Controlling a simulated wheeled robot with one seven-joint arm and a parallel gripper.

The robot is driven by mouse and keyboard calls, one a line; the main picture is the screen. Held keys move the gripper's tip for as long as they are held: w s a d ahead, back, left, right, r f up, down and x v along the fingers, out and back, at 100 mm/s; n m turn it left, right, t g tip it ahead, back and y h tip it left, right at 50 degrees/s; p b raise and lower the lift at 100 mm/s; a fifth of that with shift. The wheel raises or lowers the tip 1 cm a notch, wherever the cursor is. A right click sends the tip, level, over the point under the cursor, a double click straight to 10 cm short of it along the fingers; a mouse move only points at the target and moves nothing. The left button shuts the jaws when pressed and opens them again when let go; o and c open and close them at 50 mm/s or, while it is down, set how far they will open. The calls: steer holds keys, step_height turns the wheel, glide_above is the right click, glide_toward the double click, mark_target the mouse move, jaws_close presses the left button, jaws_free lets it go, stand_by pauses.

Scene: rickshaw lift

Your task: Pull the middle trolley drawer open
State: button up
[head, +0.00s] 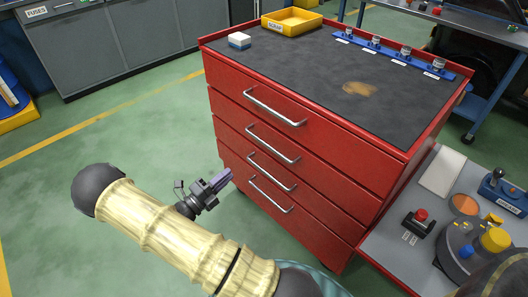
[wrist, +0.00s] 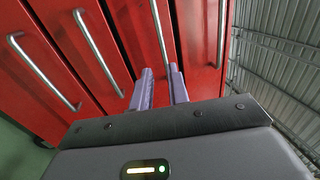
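The red trolley (head: 300,135) has several stacked drawers, each with a silver bar handle, and all look shut. The second handle from the top (head: 272,143) is one of the middle ones; which drawer counts as the middle one is unclear. My gripper (head: 229,174) is left of the handles, in front of the drawer faces, and looks apart from them. In the wrist view my gripper (wrist: 161,73) has its two grey-purple fingers apart with nothing held. One silver handle (wrist: 158,25) lies beyond the fingertips, its near end lining up with the gap between them.
A grey side table (head: 385,238) with controls adjoins the trolley's right. Green floor (head: 130,135) is clear to the left.

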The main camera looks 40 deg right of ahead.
mark_target(264, 142)
steer(key=shift+d+r, duration=0.1)
steer(key=shift+d, duration=0.05)
steer(key=b+x, duration=0.3)
steer(key=x, duration=1.4)
steer(key=shift+s+d, duration=0.1)
jaws_close()
